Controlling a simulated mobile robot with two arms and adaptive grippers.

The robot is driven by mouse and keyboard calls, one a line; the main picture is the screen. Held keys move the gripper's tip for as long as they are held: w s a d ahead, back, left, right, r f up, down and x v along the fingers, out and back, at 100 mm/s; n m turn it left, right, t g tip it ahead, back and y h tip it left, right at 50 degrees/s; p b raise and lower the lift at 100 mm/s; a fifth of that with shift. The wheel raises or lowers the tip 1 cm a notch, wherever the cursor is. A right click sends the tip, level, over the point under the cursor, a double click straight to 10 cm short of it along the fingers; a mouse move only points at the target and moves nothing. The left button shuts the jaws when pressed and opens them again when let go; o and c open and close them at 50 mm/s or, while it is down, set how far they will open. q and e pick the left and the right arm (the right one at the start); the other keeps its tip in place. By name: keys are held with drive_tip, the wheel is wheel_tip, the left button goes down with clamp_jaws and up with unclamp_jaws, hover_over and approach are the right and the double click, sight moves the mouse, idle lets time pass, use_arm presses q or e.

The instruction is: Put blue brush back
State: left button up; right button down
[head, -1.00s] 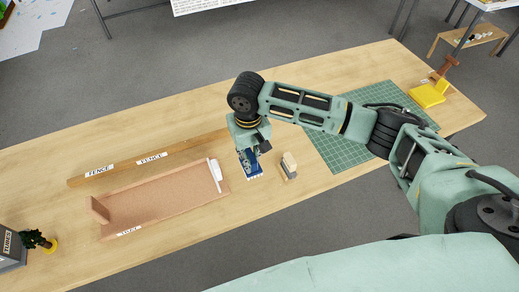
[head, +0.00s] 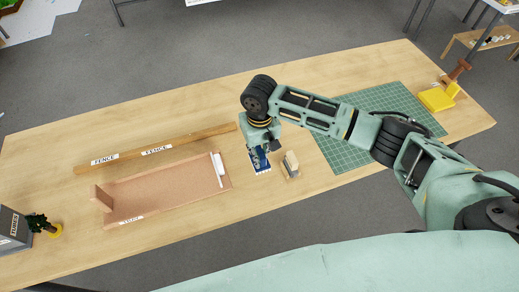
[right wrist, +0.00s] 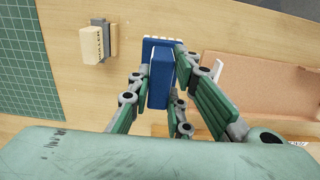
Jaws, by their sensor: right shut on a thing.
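My right gripper (head: 259,158) is shut on the blue brush and points down over the wooden table. The blue brush (right wrist: 158,82) sits between the green fingers in the right wrist view, with a wider blue end and pale bristles at its far edge. In the head view the brush (head: 262,168) is between the cork tray's right end and a small cream block, partly hidden by the fingers. I cannot tell whether it touches the table. My left gripper is not in view.
The cork tray (head: 165,190) has a white strip (head: 217,170) at its right end. A wooden fence bar (head: 190,139) lies behind it. The cream block (head: 290,163) on a grey base and the green mat (head: 345,150) are right of the gripper. A yellow object (head: 436,98) is far right.

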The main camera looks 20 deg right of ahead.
wheel_tip(320, 180, down, 2)
drive_tip(key=shift+a+b, duration=0.1)
drive_tip(key=shift+b, duration=0.25)
drive_tip(key=shift+f+b, duration=0.95)
drive_tip(key=shift+f, duration=1.1)
drive_tip(key=shift+f+b, duration=1.15)
drive_tip(key=shift+f, duration=1.6)
drive_tip(key=shift+f, duration=0.25)
drive_tip(key=c, duration=1.5)
unclamp_jaws()
drive_tip(key=shift+c, duration=0.2)
